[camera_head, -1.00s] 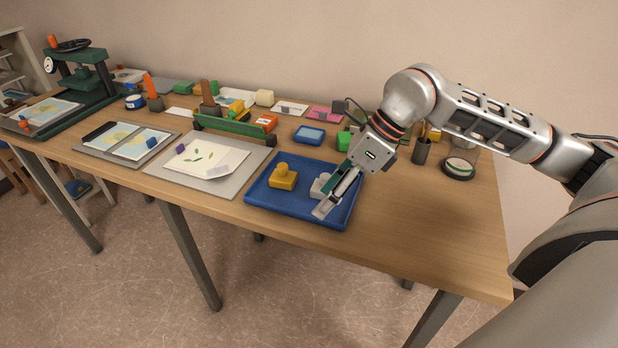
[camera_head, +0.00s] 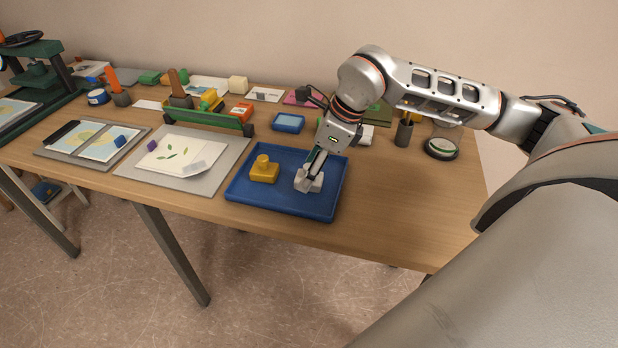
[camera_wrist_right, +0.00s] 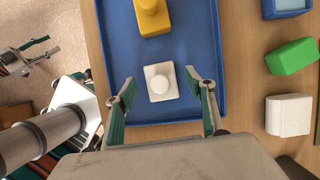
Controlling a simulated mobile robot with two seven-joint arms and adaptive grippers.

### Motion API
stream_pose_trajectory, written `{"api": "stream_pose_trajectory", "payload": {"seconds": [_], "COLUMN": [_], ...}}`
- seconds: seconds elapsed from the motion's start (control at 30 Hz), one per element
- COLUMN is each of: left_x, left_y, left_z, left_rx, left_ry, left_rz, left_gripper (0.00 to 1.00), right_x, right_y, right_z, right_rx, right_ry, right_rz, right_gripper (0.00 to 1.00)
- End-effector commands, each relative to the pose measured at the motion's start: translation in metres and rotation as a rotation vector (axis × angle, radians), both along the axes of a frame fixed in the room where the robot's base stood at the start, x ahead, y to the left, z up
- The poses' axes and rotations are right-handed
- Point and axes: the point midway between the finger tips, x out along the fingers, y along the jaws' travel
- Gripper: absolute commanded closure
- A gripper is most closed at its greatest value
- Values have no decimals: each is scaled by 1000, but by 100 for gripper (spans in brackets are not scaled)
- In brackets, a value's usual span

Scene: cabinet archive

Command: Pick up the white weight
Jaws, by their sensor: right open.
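The white weight (camera_head: 308,182), a square block with a round knob, sits in the blue tray (camera_head: 243,196). In the right wrist view the weight (camera_wrist_right: 161,82) lies between and just beyond the fingertips of my right gripper (camera_wrist_right: 165,88). The gripper is open, pointing down at the weight, with a gap on both sides of it. In the head view the right gripper (camera_head: 312,172) partly covers the weight. A yellow weight (camera_head: 264,171) stands to its left in the same tray. In the right wrist view, a gripper at the far left (camera_wrist_right: 22,56) looks like my left one.
A small blue box (camera_head: 288,123) stands behind the tray. Green (camera_wrist_right: 292,57) and white (camera_wrist_right: 288,115) blocks lie beside the tray in the wrist view. A board with a leaf print (camera_head: 190,184) lies to the left. The table's right front is clear.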

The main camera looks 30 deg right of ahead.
Motion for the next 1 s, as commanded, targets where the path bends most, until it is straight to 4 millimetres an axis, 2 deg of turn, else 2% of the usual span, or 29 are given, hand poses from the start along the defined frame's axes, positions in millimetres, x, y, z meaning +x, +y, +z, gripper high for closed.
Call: {"api": "stream_pose_trajectory", "payload": {"seconds": [0.07,0.27,0.3,0.5,0.83,1.0], "left_x": [2,6,6,6,4,4], "left_y": [0,0,0,0,0,0], "left_z": [1,5,5,5,4,4], "left_rx": [0,-1,-2,-2,-1,-1], "left_ry": [-4,-12,-13,-13,-10,-8], "left_rz": [0,1,0,0,0,0], "left_gripper": [60,60,60,60,60,60], "right_x": [2,2,2,2,3,4], "right_y": [2,2,2,2,2,2], "right_z": [-7,-8,-8,-8,-4,8], "right_rx": [1,0,0,1,1,1], "right_ry": [1,-1,-1,-1,-4,-6], "right_rz": [0,0,0,0,0,0], "right_gripper": [46,46,51,100,100,100]}}
